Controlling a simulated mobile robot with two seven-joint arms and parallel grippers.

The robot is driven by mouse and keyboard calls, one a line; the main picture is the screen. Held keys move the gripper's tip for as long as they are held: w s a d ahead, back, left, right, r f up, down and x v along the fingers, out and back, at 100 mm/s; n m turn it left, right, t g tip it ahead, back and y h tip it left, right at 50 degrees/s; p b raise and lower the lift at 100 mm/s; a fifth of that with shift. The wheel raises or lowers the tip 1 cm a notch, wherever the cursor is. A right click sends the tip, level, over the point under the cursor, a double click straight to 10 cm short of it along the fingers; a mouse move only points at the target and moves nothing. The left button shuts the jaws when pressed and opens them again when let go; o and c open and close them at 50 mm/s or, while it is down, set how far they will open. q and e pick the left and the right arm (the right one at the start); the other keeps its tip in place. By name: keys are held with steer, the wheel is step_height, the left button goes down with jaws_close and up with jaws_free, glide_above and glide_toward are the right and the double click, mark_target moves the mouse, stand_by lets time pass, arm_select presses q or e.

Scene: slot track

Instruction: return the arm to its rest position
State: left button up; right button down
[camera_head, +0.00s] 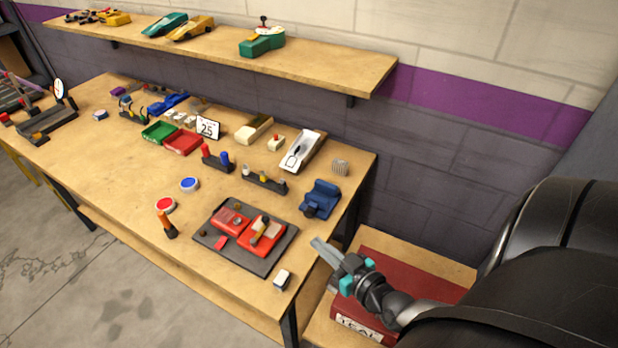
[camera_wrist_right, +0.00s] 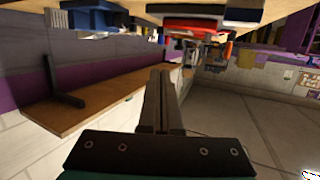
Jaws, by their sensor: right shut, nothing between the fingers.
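My right gripper (camera_head: 326,249) is shut and empty. In the head view it is near the right front corner of the workbench (camera_head: 120,190), to the right of a dark grey mat, with a red box below it. In the right wrist view its two fingers (camera_wrist_right: 161,80) are together with nothing between them. My right arm (camera_head: 520,270) fills the lower right of the head view. My left gripper is in neither view.
The dark mat (camera_head: 262,265) holds red car parts. A blue vise (camera_head: 320,199) stands by the bench's right edge, and a small white block (camera_head: 283,280) sits near the front. A red box (camera_head: 420,275) rests on a lower wooden surface. A wall shelf (camera_head: 330,66) carries several model cars.

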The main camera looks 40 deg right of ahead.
steer(key=s+a+r+n+g+y, duration=0.1)
steer(key=s+a+n+g+y, duration=0.15)
steer(key=a+g, duration=0.45)
steer(key=s+a+r+n+g+y, duration=0.15)
steer(key=s+a, duration=0.25)
steer(key=a, duration=0.7)
steer(key=s+d+r+m+g+h, duration=0.2)
steer(key=s+d+g+h, duration=0.2)
steer(key=s+d, duration=0.15)
step_height(320, 180, down, 28)
steer(key=s+r+b, duration=0.1)
steer(key=s+b, duration=0.2)
steer(key=b, duration=0.2)
arm_select(q)
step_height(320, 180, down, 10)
steer(key=b, duration=0.4)
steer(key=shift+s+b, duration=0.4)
arm_select(e)
steer(key=s+d+f+g, duration=0.1)
steer(key=s+f+g, duration=0.1)
steer(key=s+f, duration=1.3)
step_height(320, 180, down, 4)
steer(key=shift+d+r, duration=0.2)
steer(key=shift+d, duration=0.2)
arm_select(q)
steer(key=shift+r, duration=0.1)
